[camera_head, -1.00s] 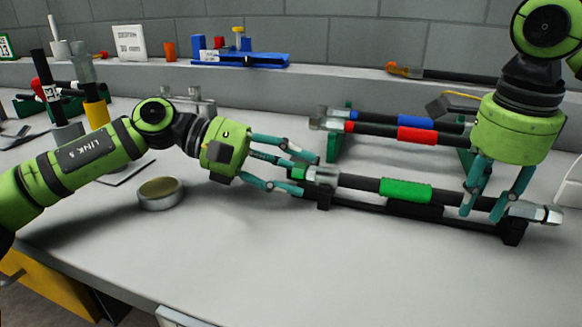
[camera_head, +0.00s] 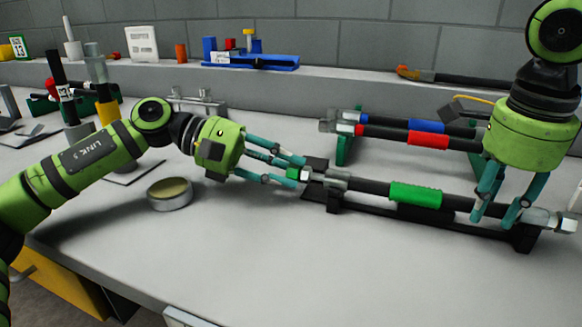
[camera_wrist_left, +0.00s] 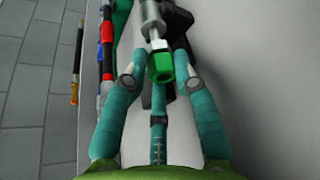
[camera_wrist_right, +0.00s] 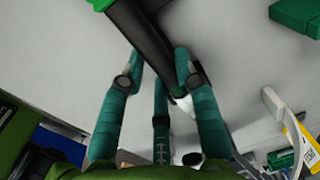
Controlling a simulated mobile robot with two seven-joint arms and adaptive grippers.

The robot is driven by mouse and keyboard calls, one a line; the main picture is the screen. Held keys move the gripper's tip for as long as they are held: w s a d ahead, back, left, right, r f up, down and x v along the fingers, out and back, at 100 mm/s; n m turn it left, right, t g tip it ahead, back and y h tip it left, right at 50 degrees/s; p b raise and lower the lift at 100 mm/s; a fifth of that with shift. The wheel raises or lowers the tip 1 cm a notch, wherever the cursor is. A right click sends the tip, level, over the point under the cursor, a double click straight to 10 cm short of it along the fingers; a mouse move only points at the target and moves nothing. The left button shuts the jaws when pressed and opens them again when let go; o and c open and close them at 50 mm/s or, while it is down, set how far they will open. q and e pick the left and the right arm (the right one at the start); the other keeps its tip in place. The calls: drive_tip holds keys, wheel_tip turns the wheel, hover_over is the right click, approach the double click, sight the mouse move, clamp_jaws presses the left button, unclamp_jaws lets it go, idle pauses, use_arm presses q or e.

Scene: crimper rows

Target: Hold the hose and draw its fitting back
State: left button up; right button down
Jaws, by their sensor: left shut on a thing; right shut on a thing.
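The black hose (camera_head: 370,187) with a green sleeve (camera_head: 415,195) lies along a low black rack (camera_head: 430,224). My left gripper (camera_head: 300,170) is shut around the green hex fitting (camera_head: 303,174) at the hose's left end, just outside the metal ferrule (camera_head: 336,180). In the left wrist view the green fitting (camera_wrist_left: 163,68) sits between the fingertips, in line with the ferrule (camera_wrist_left: 152,22). My right gripper (camera_head: 496,215) is shut on the hose near its right end, beside the metal end fitting (camera_head: 548,220). In the right wrist view the black hose (camera_wrist_right: 148,38) passes between the fingers.
Hoses with red (camera_head: 429,141) and blue (camera_head: 429,126) sleeves lie behind on green supports. A round tin (camera_head: 170,194) stands below my left arm. A shelf behind holds a blue fixture (camera_head: 250,61). The front of the table is clear.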

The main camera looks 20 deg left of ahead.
use_arm(q)
drive_tip(key=o, duration=0.9)
drive_tip(key=shift+s, duration=0.15)
drive_tip(key=shift+c, duration=0.2)
use_arm(e)
drive_tip(key=shift+f, duration=0.3)
use_arm(q)
drive_tip(key=shift+o, duration=0.4)
use_arm(e)
drive_tip(key=shift+s, duration=0.1)
use_arm(q)
drive_tip(key=v, duration=0.7)
drive_tip(key=shift+s+a+r, duration=0.1)
drive_tip(key=shift+a, duration=0.2)
use_arm(e)
drive_tip(key=c, duration=0.8)
unclamp_jaws()
drive_tip(key=shift+r, duration=0.1)
drive_tip(key=shift+c, duration=0.2)
drive_tip(key=shift+r, duration=0.2)
